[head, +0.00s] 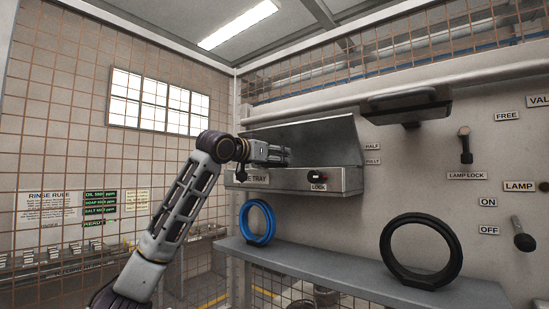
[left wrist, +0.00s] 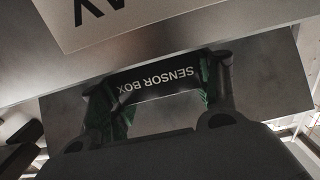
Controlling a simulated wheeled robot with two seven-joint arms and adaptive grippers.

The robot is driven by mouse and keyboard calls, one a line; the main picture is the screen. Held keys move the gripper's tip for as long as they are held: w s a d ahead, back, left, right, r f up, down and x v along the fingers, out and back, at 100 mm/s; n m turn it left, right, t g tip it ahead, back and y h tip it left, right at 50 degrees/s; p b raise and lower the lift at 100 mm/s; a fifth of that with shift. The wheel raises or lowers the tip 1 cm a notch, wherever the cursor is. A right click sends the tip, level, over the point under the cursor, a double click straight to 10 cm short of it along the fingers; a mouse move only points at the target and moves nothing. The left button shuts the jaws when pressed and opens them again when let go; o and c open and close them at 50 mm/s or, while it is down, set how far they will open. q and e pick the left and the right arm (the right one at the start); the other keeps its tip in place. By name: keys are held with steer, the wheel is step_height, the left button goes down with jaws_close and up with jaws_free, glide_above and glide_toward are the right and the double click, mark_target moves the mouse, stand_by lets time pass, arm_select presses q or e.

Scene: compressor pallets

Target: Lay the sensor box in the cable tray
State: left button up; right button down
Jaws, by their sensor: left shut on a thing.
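The cable tray (head: 285,180) is a grey metal trough on the back wall, with its lid (head: 315,140) raised behind it. My left gripper (head: 280,155) is at the tray's left part, just above its front edge in the picture. In the left wrist view the sensor box (left wrist: 155,82), with a black label reading upside down and green at its sides, sits between the fingers of my left gripper, which is shut on it. The tray's front with part of its label (left wrist: 110,18) fills the top of that view. I cannot make out the box in the head view. My right gripper is out of view.
A lock knob (head: 318,176) is on the tray's front. Below, a grey shelf (head: 320,264) carries a blue ring (head: 270,222) and a black ring (head: 453,265). A dark lamp (head: 405,103) juts from the wall to the right; levers (head: 465,145) are further right.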

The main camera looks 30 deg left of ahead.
arm_select(q)
steer(key=shift+f+b, duration=0.4)
steer(key=shift+f, duration=0.25)
steer(key=o, duration=1)
steer(key=shift+r, duration=0.15)
steer(key=shift+r+p, duration=0.45)
steer(key=shift+r, duration=0.1)
steer(key=s+b, duration=0.3)
steer(key=s, duration=0.9)
steer(key=shift+a+r, duration=0.25)
steer(key=shift+a, duration=0.2)
